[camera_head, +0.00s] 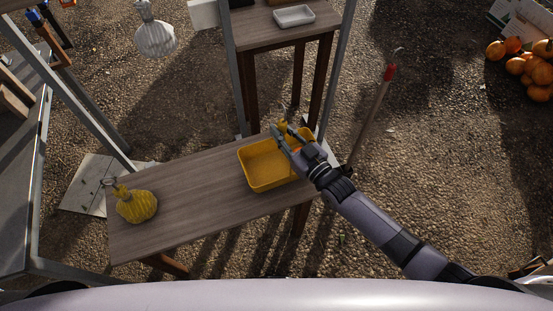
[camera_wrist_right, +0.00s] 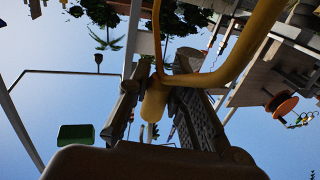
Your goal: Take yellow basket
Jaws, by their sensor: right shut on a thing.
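The yellow basket (camera_head: 257,183) is a shallow open tub at the right end of a wooden table (camera_head: 200,205). I cannot tell whether it rests fully on the tabletop. My right gripper (camera_head: 282,132) reaches over its far right side from the right. It is shut on a yellow part of the basket. In the right wrist view a curved yellow bar (camera_wrist_right: 233,62) runs in between the fingers of the right gripper (camera_wrist_right: 158,92). The gripper covers part of the basket's right side. My left gripper is not in view.
A yellow ribbed object (camera_head: 137,207) with a ring on top stands at the table's left end. A higher stand with a white tray (camera_head: 294,15) is behind. A red-tipped pole (camera_head: 375,105) leans right of the table. Oranges (camera_head: 530,70) lie far right.

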